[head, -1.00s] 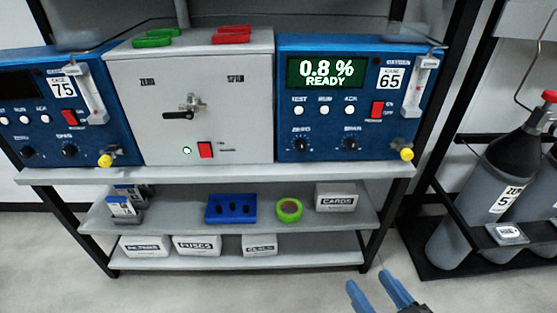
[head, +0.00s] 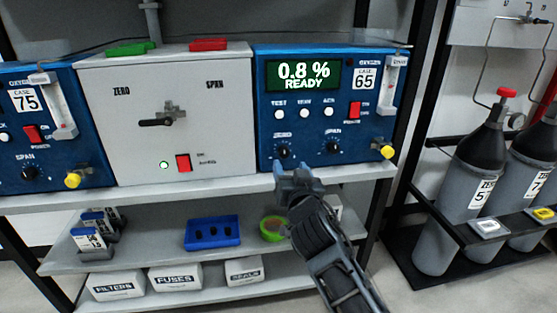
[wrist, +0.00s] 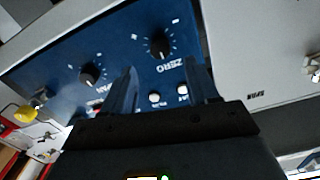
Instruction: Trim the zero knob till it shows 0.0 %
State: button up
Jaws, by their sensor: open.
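The blue analyser (head: 265,130) labelled case 65 stands at the right on the shelf top. My gripper (head: 293,172) is open and empty, in front of the panel and apart from the knob as far as I can tell. The span knob (head: 333,147) is to its right, and also shows in the wrist view (wrist: 90,76).
A grey box (head: 110,110) with a valve handle stands left of the analyser, then another blue analyser (head: 60,165) labelled 75. A yellow-capped fitting (head: 387,152) sticks out at the panel's lower right. Gas cylinders (head: 470,180) stand at the right.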

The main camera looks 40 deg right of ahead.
aim_at(285, 154)
jog(key=x, duration=0.7)
jog(key=shift+p, duration=0.3)
jog(key=c, duration=1)
